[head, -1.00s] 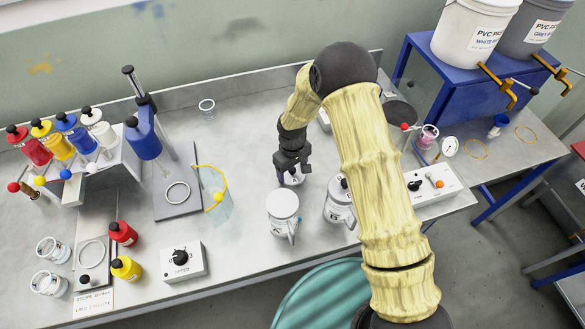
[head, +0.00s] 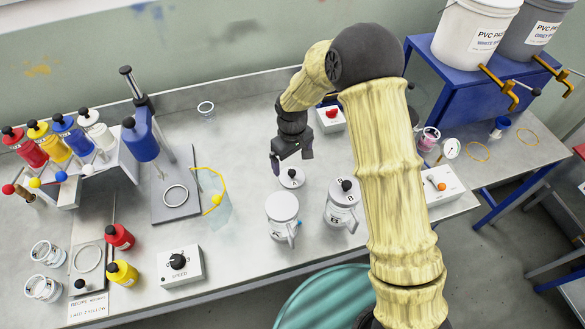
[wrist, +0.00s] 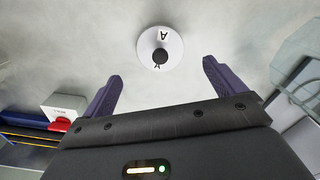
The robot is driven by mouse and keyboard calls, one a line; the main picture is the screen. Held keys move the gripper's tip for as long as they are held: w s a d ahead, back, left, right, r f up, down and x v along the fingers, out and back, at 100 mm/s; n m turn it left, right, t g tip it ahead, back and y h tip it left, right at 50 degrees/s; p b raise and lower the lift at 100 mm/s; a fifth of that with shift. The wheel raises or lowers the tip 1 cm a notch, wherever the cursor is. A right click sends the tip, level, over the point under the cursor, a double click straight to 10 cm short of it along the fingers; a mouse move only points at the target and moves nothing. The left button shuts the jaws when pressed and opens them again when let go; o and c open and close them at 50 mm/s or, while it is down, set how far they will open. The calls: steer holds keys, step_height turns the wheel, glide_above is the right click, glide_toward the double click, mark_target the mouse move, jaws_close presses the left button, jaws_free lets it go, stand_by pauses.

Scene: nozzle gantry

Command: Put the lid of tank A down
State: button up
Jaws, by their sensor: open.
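The lid of tank A (head: 291,179) is a white disc with a black knob. It lies flat on the grey bench, behind the tanks. It also shows in the wrist view (wrist: 174,42), with the letter A on it. My gripper (wrist: 162,72) is open and empty. Its two purple fingers are apart from the lid, which shows beyond their tips. In the head view my gripper (head: 290,160) is just behind and above the lid. A pale tank without a knob on top (head: 283,210) stands in front of the lid; I cannot read its label.
Tank B (head: 342,207), with a black-knobbed lid, stands to the right. A box with a red knob (head: 331,117) is behind my gripper. A clear panel with a yellow edge (head: 217,200) stands to the left. Bare bench lies behind and left of the lid.

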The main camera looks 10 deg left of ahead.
mark_target(292, 172)
step_height(292, 172, up, 5)
steer(key=shift+r+b, duration=0.1)
steer(key=shift+b, duration=0.3)
stand_by(0.5)
steer(key=s+d+r+m+t, duration=0.1)
steer(key=s+d+r+m, duration=0.2)
steer(key=s+d, duration=0.2)
steer(key=s+d+r+m, duration=0.3)
steer(key=s+d, duration=0.2)
steer(key=d, duration=0.6)
steer(key=s+d+r+m+t, duration=0.1)
steer(key=s+d+r+m, duration=0.2)
steer(key=s+d, duration=0.2)
steer(key=d, duration=0.3)
steer(key=shift+s+d+m+t, duration=0.2)
steer(key=shift+s+m+t, duration=0.1)
steer(key=shift+s, duration=0.05)
